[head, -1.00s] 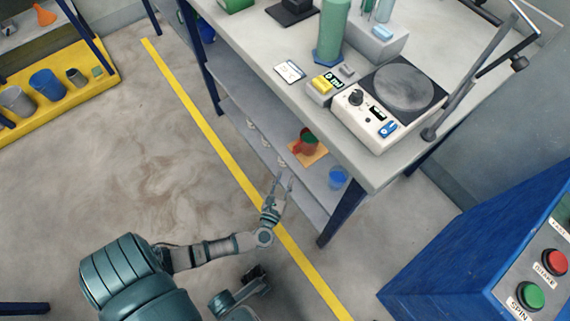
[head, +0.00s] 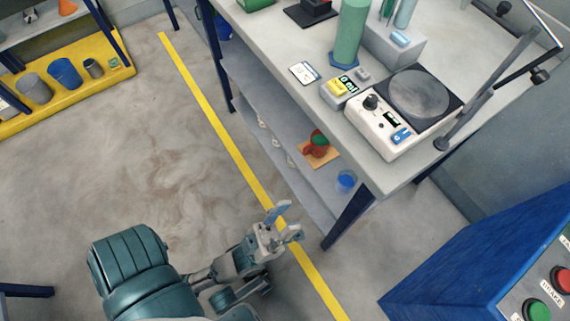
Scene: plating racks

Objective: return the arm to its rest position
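My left gripper (head: 285,222) is in the lower middle of the head view, over the yellow floor line. Its two fingers are spread apart with nothing between them. It is in front of the workbench (head: 300,110) and its lower shelf (head: 295,158), apart from both in the picture. The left arm is folded back close to my body at the bottom. My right gripper does not show clearly; a dark part of mine at the bottom cannot be told apart.
The lower shelf holds a red cup (head: 317,146) on an orange-brown board and a blue cup (head: 346,181). A blue control box (head: 470,250) with red and green buttons stands at right. A yellow rack (head: 120,68) is at far left. The floor (head: 130,150) between is clear.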

